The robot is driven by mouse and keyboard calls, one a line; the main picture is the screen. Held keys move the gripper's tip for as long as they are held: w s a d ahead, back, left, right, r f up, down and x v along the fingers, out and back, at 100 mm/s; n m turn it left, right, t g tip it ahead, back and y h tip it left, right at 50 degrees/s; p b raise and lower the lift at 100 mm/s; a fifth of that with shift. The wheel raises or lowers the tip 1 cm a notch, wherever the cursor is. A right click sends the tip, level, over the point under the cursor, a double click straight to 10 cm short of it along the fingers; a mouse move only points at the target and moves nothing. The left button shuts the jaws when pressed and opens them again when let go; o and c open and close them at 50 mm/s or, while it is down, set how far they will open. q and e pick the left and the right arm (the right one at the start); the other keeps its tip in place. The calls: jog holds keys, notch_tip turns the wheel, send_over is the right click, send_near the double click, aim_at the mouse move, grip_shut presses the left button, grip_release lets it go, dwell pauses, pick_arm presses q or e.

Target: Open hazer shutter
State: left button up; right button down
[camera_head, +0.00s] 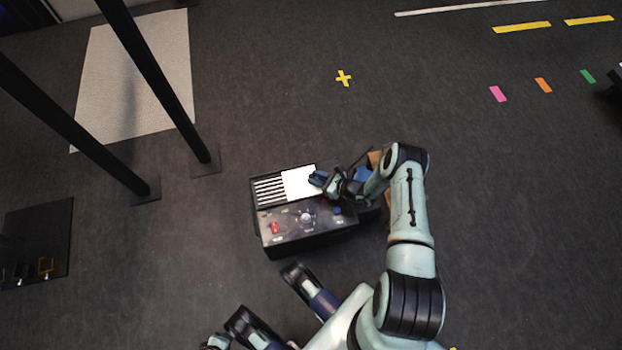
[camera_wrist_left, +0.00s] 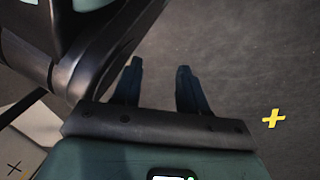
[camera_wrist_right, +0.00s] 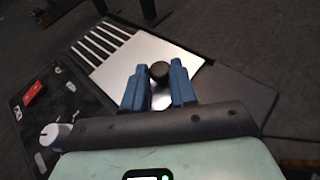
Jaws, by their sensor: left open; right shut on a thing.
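The hazer is a black box (camera_head: 310,238) on the floor, with a control panel of knobs and a red switch (camera_head: 275,228). Its top has a slatted vent (camera_head: 268,190), which also shows in the right wrist view (camera_wrist_right: 97,42). A pale shutter plate (camera_head: 297,183) covers the vent's right part and leaves the left slats bare. The plate (camera_wrist_right: 122,68) carries a dark round knob (camera_wrist_right: 160,70). My right gripper (camera_wrist_right: 159,82) is shut on this knob, over the plate's right side. My left gripper (camera_wrist_left: 160,72) is open and empty, away from the hazer.
Two black posts (camera_head: 165,90) stand on floor plates at the left. A pale mat (camera_head: 150,60) lies behind them. A brown object (camera_head: 375,160) is partly hidden by my right arm. Yellow, pink, orange and green tape marks lie on open floor.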

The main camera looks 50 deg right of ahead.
jog(key=shift+f, duration=0.1)
jog(key=c, duration=0.9)
grip_release()
jog(key=p+v, duration=0.2)
jog(key=v, duration=0.7)
jog(key=shift+d+p, duration=0.1)
jog(key=shift+p, duration=0.3)
jog(key=v, duration=0.3)
jog(key=shift+s+r+p, duration=0.25)
jog(key=shift+s+p, duration=0.05)
jog(key=shift+p, duration=0.1)
pick_arm(q)
jog(key=w+d+r+t, duration=0.1)
jog(key=w+r, duration=0.2)
jog(key=r, duration=0.2)
jog(key=shift+w+d+r+t, duration=0.3)
jog(key=shift+w+r, duration=0.1)
pick_arm(e)
jog(key=shift+s+r, duration=0.1)
jog(key=shift+s, duration=0.25)
